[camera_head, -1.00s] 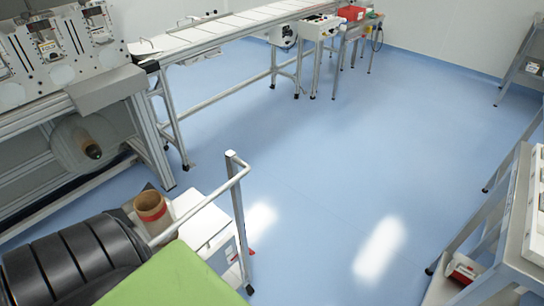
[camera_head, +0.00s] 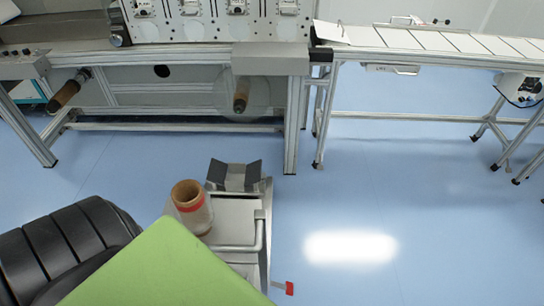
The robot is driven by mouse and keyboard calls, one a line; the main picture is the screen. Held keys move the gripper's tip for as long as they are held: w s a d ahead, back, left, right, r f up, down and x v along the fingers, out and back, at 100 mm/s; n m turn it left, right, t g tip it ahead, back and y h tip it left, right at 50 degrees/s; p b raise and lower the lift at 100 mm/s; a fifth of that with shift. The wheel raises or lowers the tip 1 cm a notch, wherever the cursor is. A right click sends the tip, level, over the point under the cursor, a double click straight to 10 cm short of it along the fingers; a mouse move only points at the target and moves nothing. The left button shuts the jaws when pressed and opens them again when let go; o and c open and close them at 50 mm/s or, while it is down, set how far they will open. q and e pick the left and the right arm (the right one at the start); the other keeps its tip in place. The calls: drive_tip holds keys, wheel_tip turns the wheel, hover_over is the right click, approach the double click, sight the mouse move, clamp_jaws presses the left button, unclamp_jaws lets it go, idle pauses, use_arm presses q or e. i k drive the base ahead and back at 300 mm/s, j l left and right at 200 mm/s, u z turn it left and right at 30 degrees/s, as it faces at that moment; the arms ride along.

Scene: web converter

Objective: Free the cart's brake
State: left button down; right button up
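The cart (camera_head: 232,224) stands at the lower middle of the head view, with a pale top and a metal rail handle at its right side. A small red pedal (camera_head: 287,287), which looks like the brake, sticks out low at the cart's right, just above the floor. I cannot tell whether it is pressed or raised. A brown cardboard core with a red band (camera_head: 192,207) stands upright on the cart. A dark V-shaped cradle (camera_head: 233,177) is at the cart's far end. The near part of the cart is hidden by a green surface. Neither gripper is in view.
The converter machine (camera_head: 190,75) with rollers beneath it stands across the back left. A conveyor table (camera_head: 430,45) on metal legs runs right from it. The blue floor (camera_head: 400,220) to the right of the cart is clear.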

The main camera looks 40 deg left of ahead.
sight(288, 287)
drive_tip(key=i+l+u, duration=0.25)
drive_tip(key=l+u, duration=0.2)
drive_tip(key=l, duration=0.2)
drive_tip(key=i+l+u, duration=0.15)
drive_tip(key=l+u, duration=0.3)
drive_tip(key=l, duration=0.25)
drive_tip(key=l+u, duration=0.45)
drive_tip(key=l, duration=0.25)
